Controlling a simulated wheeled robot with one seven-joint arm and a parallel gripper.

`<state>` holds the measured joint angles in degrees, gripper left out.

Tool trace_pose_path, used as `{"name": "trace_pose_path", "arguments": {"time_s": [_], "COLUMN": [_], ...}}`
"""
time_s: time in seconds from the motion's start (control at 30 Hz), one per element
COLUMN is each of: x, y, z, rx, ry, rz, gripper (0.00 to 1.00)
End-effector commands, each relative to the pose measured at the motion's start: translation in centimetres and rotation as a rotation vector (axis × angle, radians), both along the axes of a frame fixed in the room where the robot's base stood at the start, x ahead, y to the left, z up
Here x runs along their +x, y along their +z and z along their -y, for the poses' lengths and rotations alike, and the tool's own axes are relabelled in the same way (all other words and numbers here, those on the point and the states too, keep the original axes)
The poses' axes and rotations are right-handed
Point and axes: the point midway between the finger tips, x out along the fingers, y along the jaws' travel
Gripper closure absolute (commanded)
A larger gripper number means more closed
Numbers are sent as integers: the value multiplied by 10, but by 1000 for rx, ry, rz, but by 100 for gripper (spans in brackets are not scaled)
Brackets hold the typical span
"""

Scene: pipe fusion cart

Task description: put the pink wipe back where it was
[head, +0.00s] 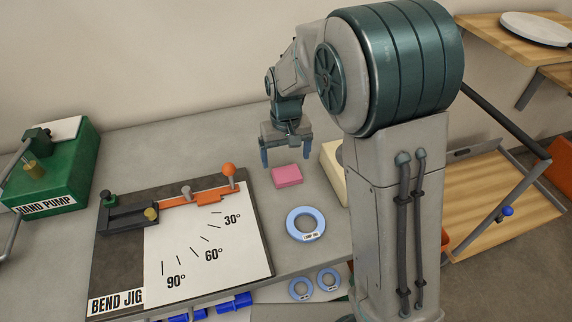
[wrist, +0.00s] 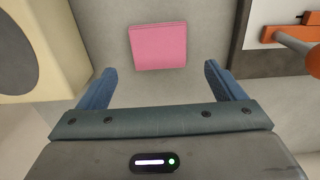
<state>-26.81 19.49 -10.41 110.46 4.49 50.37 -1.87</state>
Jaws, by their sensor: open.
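The pink wipe (head: 286,176) is a flat square pad lying on the grey cart top, between the bend jig and a cream-coloured block. It also shows in the wrist view (wrist: 158,46), flat on the surface and beyond my fingertips. My gripper (head: 287,158) is open and empty, with its blue fingers pointing down just behind the wipe in the head view. In the wrist view the two fingers (wrist: 158,82) are spread wider than the wipe and do not touch it.
The bend jig (head: 255,235) with its orange lever lies left of the wipe. A blue ring (head: 292,225) lies in front of it. The cream block (head: 333,172) stands close on the right, partly hidden by my arm. The green hand pump (head: 60,170) is at far left.

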Motion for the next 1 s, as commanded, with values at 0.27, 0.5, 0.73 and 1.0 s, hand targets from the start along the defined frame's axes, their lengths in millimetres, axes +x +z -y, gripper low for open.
{"name": "trace_pose_path", "arguments": {"time_s": [0.27, 0.5, 0.73, 1.0], "x": [0, 0, -13, -83], "y": [55, 72, 83, 109], "z": [0, 0, 17, 81], "rx": [1, 0, 14, 54], "ry": [1, 0, -27, -132], "rz": [3, 0, 19, 105], "gripper": [11, 11, 11, 11]}}
